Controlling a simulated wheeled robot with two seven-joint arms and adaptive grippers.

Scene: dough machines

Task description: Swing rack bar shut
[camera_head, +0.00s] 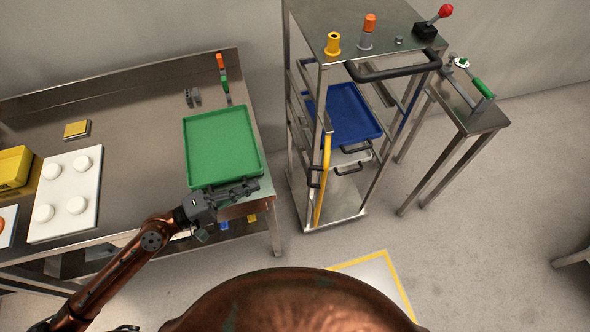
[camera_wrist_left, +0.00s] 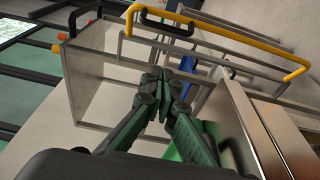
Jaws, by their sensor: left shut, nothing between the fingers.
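The rack (camera_head: 365,190) is a tall metal frame to the right of the bench. Its yellow bar (camera_head: 325,178) stands at the near left side of the rack in the head view. In the left wrist view the yellow bar (camera_wrist_left: 235,35) runs across the top right, with a bent end, away from my fingers. My left gripper (camera_head: 250,186) is shut and empty over the near edge of the green tray, left of the rack and apart from the bar. Its shut fingers (camera_wrist_left: 166,78) point toward the rack in the wrist view. My right gripper is not in view.
The green tray (camera_head: 222,145) lies on the metal bench (camera_head: 140,120). A blue tray (camera_head: 345,112) sits inside the rack. A black handle (camera_head: 392,72) juts from the rack's top. A small stand (camera_head: 475,115) is at right. Open floor lies between bench and rack.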

